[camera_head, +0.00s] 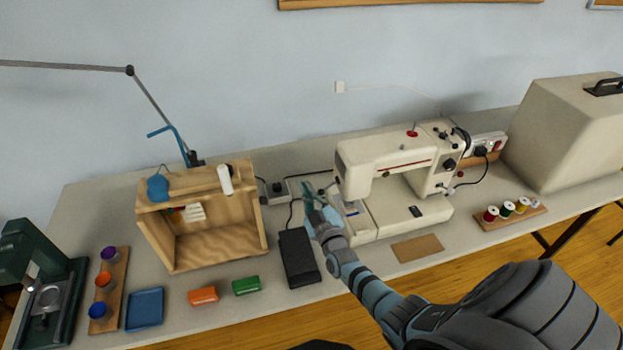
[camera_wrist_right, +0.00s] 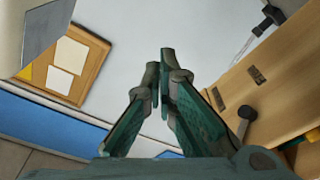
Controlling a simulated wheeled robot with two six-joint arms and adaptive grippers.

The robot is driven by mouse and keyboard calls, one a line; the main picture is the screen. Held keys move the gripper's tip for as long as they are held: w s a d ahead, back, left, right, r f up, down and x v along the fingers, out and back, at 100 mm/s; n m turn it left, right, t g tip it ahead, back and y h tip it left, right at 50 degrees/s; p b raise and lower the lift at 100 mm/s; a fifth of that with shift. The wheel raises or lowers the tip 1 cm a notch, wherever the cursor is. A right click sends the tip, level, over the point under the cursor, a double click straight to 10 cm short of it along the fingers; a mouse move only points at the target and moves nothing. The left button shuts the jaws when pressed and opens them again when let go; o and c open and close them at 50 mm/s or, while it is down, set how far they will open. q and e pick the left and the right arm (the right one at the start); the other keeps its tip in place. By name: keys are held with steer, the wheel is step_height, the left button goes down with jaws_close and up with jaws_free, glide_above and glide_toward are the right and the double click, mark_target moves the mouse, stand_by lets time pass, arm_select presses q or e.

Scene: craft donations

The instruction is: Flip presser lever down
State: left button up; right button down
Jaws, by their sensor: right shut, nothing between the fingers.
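The cream sewing machine (camera_head: 385,158) stands on the table, its needle end to the left. I cannot make out its presser lever; it is too small or hidden. My right gripper (camera_head: 307,190) is just left of the machine's needle end, above the table, pointing toward the wall. In the right wrist view my right gripper (camera_wrist_right: 162,58) has its fingertips together with nothing between them. A pale grey-cream surface (camera_wrist_right: 36,30) at the upper left there may be the machine's head. I see no contact with the machine. My left gripper is not in view.
A wooden box (camera_head: 217,250) stands left of the gripper, and a black foot pedal (camera_head: 298,258) lies below it. A rack of thread spools (camera_head: 508,214) and a large beige cover (camera_head: 565,135) are to the right. A brown card (camera_head: 417,248) lies in front of the machine.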

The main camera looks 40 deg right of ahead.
steer(key=v, duration=0.7)
steer(key=shift+s+d+p, duration=0.15)
steer(key=shift+d+p, duration=0.1)
steer(key=shift+p, duration=0.2)
steer(key=shift+r, duration=0.1)
